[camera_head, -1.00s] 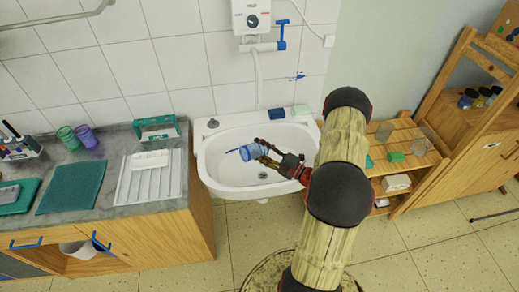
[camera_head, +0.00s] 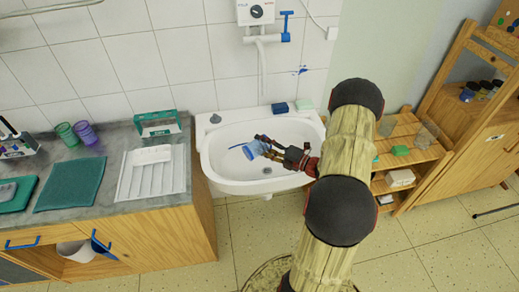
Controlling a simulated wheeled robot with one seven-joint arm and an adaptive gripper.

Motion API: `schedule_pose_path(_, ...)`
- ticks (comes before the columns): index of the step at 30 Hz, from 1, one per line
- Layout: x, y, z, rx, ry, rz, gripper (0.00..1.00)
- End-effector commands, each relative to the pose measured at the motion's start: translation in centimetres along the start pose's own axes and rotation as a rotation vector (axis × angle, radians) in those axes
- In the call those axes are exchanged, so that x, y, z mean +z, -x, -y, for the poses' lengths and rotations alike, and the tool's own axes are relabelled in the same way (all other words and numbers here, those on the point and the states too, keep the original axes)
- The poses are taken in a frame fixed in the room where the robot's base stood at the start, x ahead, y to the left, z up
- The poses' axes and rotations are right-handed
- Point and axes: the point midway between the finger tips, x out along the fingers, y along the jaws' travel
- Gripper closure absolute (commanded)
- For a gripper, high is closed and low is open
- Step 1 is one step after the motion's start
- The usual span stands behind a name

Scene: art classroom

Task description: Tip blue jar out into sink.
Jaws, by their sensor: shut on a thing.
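The blue jar (camera_head: 252,150) is a small translucent blue vessel over the basin of the white sink (camera_head: 211,170). It is tilted on its side, with its mouth toward the left. My gripper (camera_head: 262,144) reaches in from the right and is shut on the jar. A thin blue streak (camera_head: 237,146) shows just left of the jar's mouth; I cannot tell whether it is liquid or a solid thing. The inside of the jar is too small to make out. The drain (camera_head: 267,170) shows below the gripper.
A blue sponge (camera_head: 279,107) and a pale green block (camera_head: 306,104) lie on the sink's back rim. The water heater's spout (camera_head: 263,70) hangs above. The left counter holds a white drying tray (camera_head: 150,178), two cups and a green caddy (camera_head: 158,123). A wooden shelf stands right.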

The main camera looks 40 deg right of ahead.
Motion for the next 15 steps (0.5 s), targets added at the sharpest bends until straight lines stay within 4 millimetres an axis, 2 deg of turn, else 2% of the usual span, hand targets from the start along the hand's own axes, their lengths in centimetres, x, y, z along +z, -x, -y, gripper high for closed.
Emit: schedule_pose_path(15,-0.5,-0.2,-2.0,-0.149,0.366,0.002,0.86)
